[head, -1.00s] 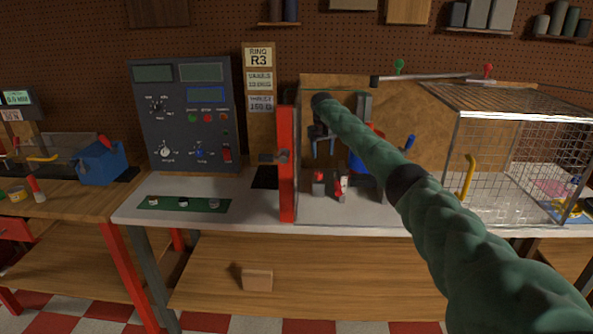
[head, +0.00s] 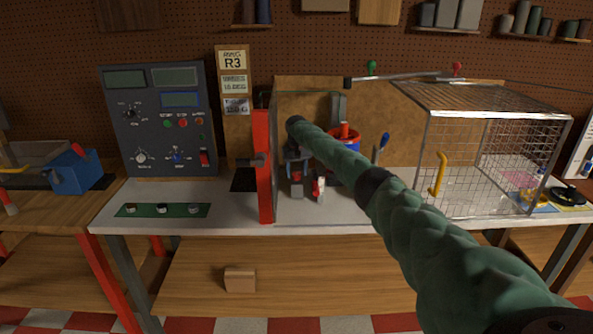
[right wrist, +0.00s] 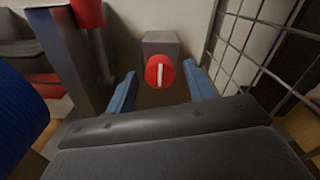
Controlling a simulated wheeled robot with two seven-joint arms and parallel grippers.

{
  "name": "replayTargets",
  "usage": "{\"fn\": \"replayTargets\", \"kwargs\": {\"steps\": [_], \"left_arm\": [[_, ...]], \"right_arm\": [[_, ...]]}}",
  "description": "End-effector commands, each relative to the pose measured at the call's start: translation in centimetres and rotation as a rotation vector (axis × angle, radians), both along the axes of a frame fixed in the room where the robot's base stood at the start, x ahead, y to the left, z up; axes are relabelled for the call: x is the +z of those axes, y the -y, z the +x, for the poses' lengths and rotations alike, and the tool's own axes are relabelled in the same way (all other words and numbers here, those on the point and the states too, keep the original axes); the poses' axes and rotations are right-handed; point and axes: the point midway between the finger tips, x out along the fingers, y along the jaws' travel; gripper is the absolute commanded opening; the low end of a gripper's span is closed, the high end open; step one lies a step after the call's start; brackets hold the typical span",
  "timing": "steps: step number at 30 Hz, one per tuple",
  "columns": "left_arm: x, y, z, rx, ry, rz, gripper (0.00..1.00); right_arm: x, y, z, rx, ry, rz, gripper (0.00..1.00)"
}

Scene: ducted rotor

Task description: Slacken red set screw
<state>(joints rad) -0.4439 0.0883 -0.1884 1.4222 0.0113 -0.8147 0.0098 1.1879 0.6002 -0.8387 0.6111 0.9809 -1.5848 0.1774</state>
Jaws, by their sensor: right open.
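The red set screw (right wrist: 160,72) shows in the right wrist view as a round red head with a white line, on the face of a grey block (right wrist: 160,43). My right gripper (right wrist: 161,76) is open. Its two blue fingers stand on either side of the screw head, with gaps visible between fingers and head. In the head view the right gripper (head: 297,160) points down just above a small red part (head: 297,179), likely the screw; the fingers partly hide its block. My left gripper is not in view.
A blue drum with a red top (head: 345,142) stands just right of the gripper. A red post (head: 263,165) rises to its left. A second red-and-white part (head: 319,189) is close by. A wire cage (head: 490,160) stands farther right.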

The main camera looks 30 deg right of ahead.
Motion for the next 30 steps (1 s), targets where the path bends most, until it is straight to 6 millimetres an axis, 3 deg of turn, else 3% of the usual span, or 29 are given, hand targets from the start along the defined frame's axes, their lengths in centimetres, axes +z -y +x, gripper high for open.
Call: {"fn": "replayTargets", "kwargs": {"steps": [10,17,18,30], "left_arm": [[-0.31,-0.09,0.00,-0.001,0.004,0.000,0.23],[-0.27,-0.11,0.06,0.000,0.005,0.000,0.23],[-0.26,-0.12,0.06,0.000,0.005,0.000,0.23],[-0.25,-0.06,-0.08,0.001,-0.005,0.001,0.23]], "right_arm": [[-0.44,0.00,-0.01,0.000,0.000,0.000,0.53],[-0.41,0.00,0.00,0.000,0.000,0.000,0.10],[-0.40,-0.01,0.00,0.000,0.000,0.000,0.09],[-0.44,-0.04,0.04,0.082,0.002,0.002,0.09]]}}
